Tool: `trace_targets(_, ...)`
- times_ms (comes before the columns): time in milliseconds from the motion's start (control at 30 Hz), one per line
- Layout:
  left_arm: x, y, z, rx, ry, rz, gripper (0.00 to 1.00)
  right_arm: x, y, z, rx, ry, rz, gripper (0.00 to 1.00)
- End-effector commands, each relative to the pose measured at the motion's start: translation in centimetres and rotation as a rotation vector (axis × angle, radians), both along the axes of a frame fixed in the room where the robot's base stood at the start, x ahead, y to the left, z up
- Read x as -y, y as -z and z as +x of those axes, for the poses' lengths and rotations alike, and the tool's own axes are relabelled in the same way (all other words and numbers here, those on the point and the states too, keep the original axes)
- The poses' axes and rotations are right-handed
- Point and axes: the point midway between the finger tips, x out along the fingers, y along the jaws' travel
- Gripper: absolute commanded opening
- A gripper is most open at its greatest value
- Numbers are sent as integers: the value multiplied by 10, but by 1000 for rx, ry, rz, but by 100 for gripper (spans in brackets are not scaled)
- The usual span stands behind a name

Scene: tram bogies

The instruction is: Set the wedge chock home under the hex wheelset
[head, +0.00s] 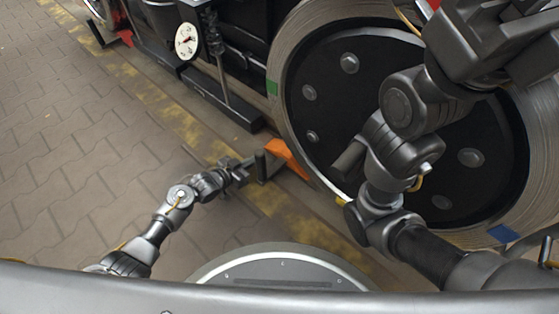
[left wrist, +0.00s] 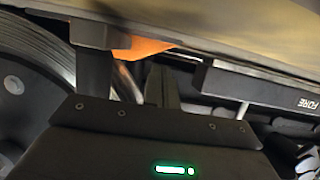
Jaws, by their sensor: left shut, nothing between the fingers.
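The orange wedge chock (head: 287,157) lies on the floor at the lower left rim of the large dark wheel (head: 330,125); I cannot tell whether it touches the wheel. My left gripper (head: 246,168) is low, just left of the chock, shut and empty. In the left wrist view the chock's orange side (left wrist: 145,47) shows partly hidden behind dark parts near the fingers. The wheel's face has several bolts. My right arm crosses in front of the wheel; its fingers cannot be made out.
A dial gauge (head: 187,41) and a dark bar (head: 222,98) stand along the bogie at upper left. A worn yellow line (head: 185,125) runs along the paving. The paving (head: 70,150) at left is clear. A bar marked FORE (left wrist: 270,88) shows in the left wrist view.

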Motion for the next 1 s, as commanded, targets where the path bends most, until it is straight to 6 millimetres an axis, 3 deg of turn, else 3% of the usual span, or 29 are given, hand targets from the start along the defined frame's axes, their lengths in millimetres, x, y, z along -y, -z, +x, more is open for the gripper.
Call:
trace_targets(333, 3, -1, -2, -1, 1, -1, 0, 0, -3, 0, 0, 0, 0, 36)
trace_targets(1000, 28, -1, -23, -1, 1, -1, 0, 0, -21, 0, 0, 0, -1, 36)
